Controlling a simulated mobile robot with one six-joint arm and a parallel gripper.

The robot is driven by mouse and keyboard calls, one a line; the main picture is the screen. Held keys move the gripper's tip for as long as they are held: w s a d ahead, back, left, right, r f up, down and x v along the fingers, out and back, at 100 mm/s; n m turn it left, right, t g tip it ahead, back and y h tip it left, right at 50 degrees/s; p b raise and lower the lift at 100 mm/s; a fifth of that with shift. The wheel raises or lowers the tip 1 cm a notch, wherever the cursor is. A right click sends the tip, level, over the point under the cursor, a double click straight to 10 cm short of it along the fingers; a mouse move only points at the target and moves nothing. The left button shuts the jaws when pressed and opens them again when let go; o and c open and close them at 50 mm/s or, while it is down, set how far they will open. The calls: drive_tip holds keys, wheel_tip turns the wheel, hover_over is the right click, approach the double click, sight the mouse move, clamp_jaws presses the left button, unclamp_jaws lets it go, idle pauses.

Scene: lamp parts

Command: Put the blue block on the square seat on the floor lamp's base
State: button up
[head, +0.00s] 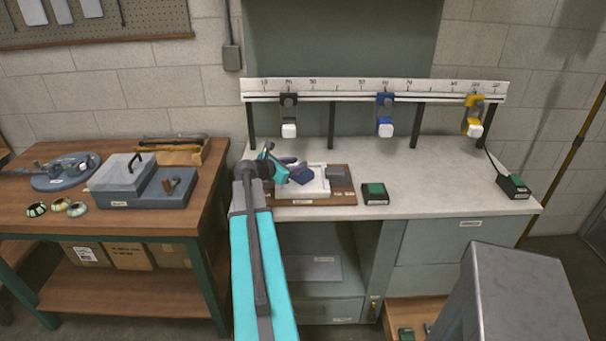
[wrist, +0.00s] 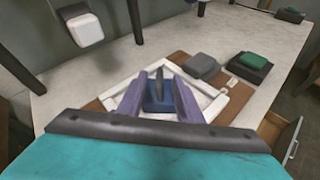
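A dark blue block (head: 302,176) is at the white square tray (head: 316,192) on the workbench. In the wrist view the block (wrist: 158,104) shows between the purple fingers, with an upright dark part at its middle. My gripper (head: 290,166) is low over the left part of the tray. Its fingers (wrist: 160,88) stand apart on either side of the block; whether they press on it is unclear. A round grey-blue base (head: 48,182) with parts on it lies on the left wooden table; I cannot tell whether it is the lamp's base. No square seat is clearly seen.
The tray sits on a brown board (head: 300,203) with a grey block (head: 338,173) beside it. A dark box with a green top (head: 375,193) stands to the right. Lamp-like fixtures hang from a white ruled rail (head: 340,88) above. The bench's right half is mostly clear.

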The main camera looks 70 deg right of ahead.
sight(304, 163)
drive_tip(key=shift+x, duration=1.65)
drive_tip(key=shift+s+d+p, duration=0.1)
drive_tip(key=shift+p, duration=0.25)
drive_tip(key=shift+p+x, duration=0.9)
drive_tip(key=shift+x, duration=0.9)
drive_tip(key=shift+s+d+f, duration=0.1)
drive_tip(key=shift+d+f, duration=0.25)
drive_tip(key=shift+d, duration=0.25)
clamp_jaws()
drive_tip(key=shift+r, duration=0.1)
